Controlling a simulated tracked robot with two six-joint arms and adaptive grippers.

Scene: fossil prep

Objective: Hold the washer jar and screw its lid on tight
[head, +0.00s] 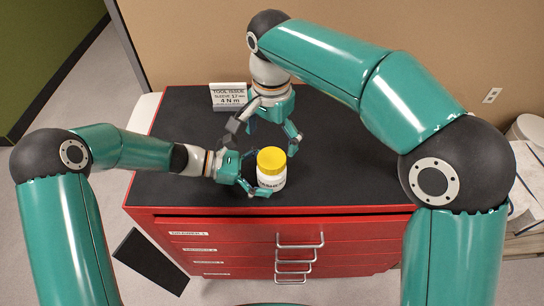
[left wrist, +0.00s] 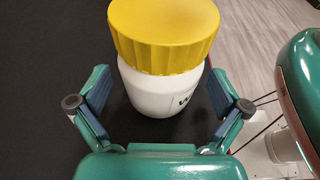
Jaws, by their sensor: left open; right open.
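The washer jar (head: 271,181) is white with a printed label and stands upright on the black top of the red cabinet, near its front edge. Its yellow ribbed lid (head: 271,159) sits on top of it. In the left wrist view the jar (left wrist: 160,92) and the lid (left wrist: 164,35) are close ahead. My left gripper (head: 257,172) is open, with its fingers on either side of the jar's lower body; gaps show between the pads and the jar. My right gripper (head: 262,137) is open and empty above and behind the lid, pointing down.
A white sign (head: 228,96) stands at the back left of the black cabinet top (head: 345,165). The red drawers (head: 215,243) with metal handles are below the front edge. The top is clear to the right of the jar. A white bin (head: 527,129) stands at the far right.

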